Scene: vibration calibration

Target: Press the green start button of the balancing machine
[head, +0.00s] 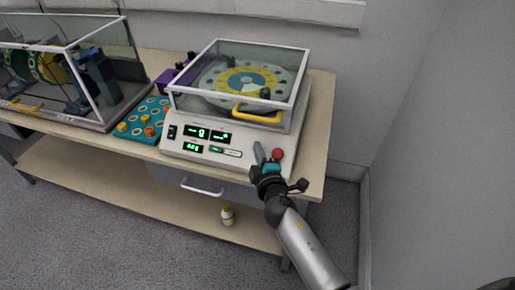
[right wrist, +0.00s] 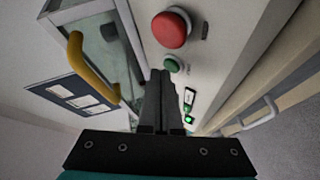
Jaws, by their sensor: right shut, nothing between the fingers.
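The balancing machine (head: 185,147) stands on the bench, a white unit with a clear-lidded chamber over a yellow and blue disc. Its front panel carries a red button (head: 278,154), which also shows in the right wrist view (right wrist: 171,28). The green start button (right wrist: 172,65) sits beside the red one in the right wrist view; in the head view my gripper hides it. My right gripper (head: 260,150) is shut and empty over the panel's right part. Its fingertips (right wrist: 160,74) appear right by the green button; I cannot tell whether they touch. My left gripper is not in view.
The lid has a yellow handle (head: 257,115). Left of the machine lie a teal tray (head: 134,128) with coloured parts and another glazed machine (head: 60,75). A small bottle (head: 227,215) stands on the lower shelf. A wall bounds the right side.

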